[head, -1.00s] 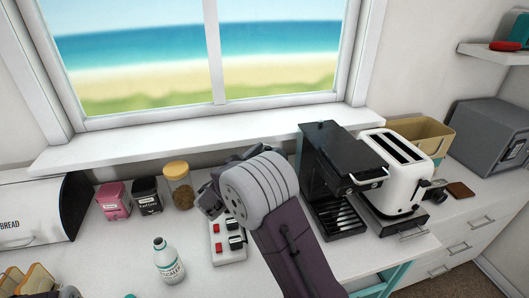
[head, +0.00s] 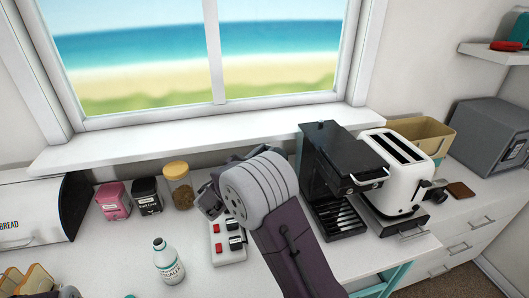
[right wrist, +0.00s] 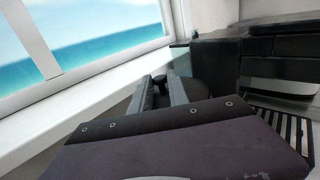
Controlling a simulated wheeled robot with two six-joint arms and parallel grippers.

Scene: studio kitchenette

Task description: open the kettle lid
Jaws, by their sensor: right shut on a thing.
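My right gripper (right wrist: 163,84) shows from behind in the right wrist view, with its two grey fingers close together around a small dark part. This part looks like the knob of the kettle lid, but the fingers cover most of it. A dark rounded shape (right wrist: 207,92), seemingly the kettle, shows just past the fingers. In the head view my right wrist and forearm stand in front of this spot, left of the coffee machine. They hide the kettle there, so I cannot tell how far the lid is raised. My left gripper is not clearly in view.
The black coffee machine (head: 335,165) stands close right of my right wrist, with a white toaster (head: 392,165) beyond. Left are a switch panel (head: 228,243), a white bottle (head: 168,262), a glass jar (head: 180,188) and two canisters. The window sill (head: 200,132) runs behind.

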